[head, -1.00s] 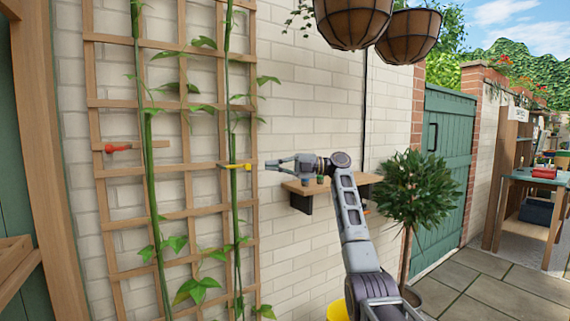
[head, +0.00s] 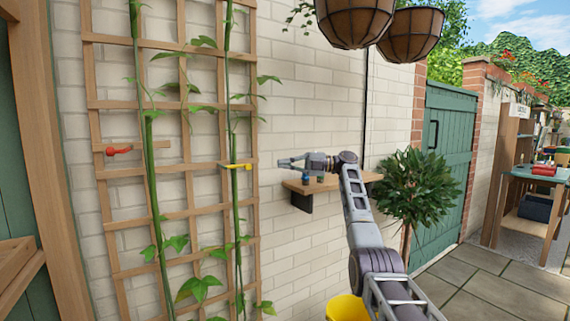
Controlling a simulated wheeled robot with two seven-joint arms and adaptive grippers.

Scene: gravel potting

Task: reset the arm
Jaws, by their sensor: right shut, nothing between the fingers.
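My right gripper (head: 290,162) is shut and empty. It points left, above the left end of a small wooden wall shelf (head: 345,181), apart from the trellis. My left gripper is out of view. A yellow tie (head: 237,166) sits at the right-hand climbing stem (head: 234,205) on the wooden trellis (head: 187,210). A red clip or tool (head: 118,151) is at a short wooden peg on the left of the trellis.
Small pots (head: 306,179) stand on the shelf, partly behind my arm. A yellow bucket (head: 345,308) is below. A potted shrub (head: 415,187) stands right of my arm. Two hanging baskets (head: 353,20) (head: 409,36) hang above. The paving at right is clear.

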